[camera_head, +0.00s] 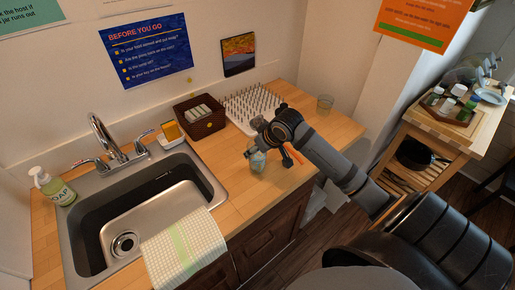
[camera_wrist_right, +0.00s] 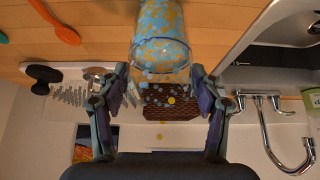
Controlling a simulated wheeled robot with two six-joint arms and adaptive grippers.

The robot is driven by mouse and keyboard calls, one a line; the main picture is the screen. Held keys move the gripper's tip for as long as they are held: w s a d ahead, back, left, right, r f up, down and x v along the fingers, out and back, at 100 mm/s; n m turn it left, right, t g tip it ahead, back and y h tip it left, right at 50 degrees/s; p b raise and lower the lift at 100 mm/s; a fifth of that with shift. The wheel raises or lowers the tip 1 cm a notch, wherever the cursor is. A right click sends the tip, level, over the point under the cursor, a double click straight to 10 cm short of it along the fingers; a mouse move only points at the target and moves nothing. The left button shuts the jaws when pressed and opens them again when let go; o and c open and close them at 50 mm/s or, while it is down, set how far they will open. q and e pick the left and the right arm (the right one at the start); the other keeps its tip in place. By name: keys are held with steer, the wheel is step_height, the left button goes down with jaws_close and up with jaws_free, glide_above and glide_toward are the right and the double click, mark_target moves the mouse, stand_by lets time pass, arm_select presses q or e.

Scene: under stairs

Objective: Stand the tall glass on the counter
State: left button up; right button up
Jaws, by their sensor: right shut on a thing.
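The tall glass (camera_wrist_right: 162,35) has a blue and yellow pattern and a clearer dotted part between my fingers. In the head view it (camera_head: 258,162) is small and partly covered by my right gripper (camera_head: 262,150). In the right wrist view my right gripper (camera_wrist_right: 160,85) has a finger on each side of the glass and is shut on it. The glass is over the wooden counter (camera_head: 232,180), right of the sink. I cannot tell whether its base touches the counter. My left gripper is not in view.
The sink (camera_head: 190,178) with its faucet (camera_head: 103,135) lies left. An orange spoon (camera_wrist_right: 66,36) lies near. A checked towel (camera_head: 183,245) hangs over the front edge.

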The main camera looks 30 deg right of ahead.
steer(key=o, duration=1.8)
steer(key=shift+s+f, duration=0.1)
steer(key=shift+c, duration=0.2)
steer(key=p+v, duration=1.1)
steer(key=v, duration=0.1)
steer(key=shift+r, duration=0.25)
